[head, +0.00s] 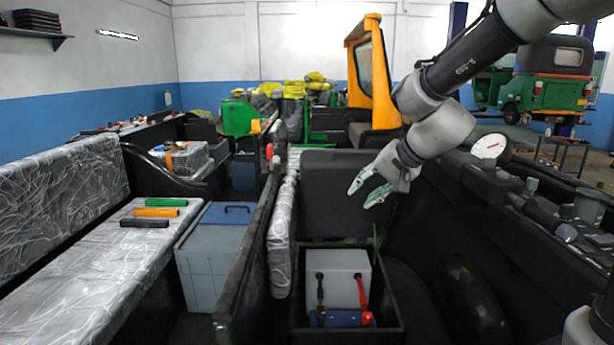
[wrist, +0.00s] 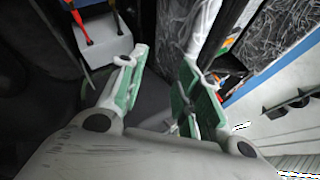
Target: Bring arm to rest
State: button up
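My arm reaches in from the upper right in the head view. My gripper (head: 362,198) hangs at its end, pointing down and left, above and behind an open black box (head: 395,338). In the wrist view my gripper (wrist: 164,60) has its two green-padded fingers spread apart with nothing between them. Nothing touches the fingers.
The black box holds a white box (head: 340,285), a red-handled tool (head: 361,292), a dark-handled tool (head: 320,290) and a blue cylinder (head: 335,319). A silvery bench (head: 85,270) and grey-blue chest (head: 205,265) stand left. A dial (head: 489,146) and dark machinery stand right.

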jog(key=s+d+r+n+g+h, duration=0.1)
jog(key=s+d+n+h, duration=0.1)
jog(key=s+d, duration=0.8)
jog(key=s+d+r+n+g+h, duration=0.1)
jog(key=s+d+n+h, duration=0.1)
jog(key=s+d, duration=0.9)
jog(key=s+h, duration=0.1)
jog(key=s, duration=0.4)
jog(key=shift+r+n+h, duration=0.3)
jog(key=shift+r+h, duration=0.05)
jog(key=shift+h, duration=0.05)
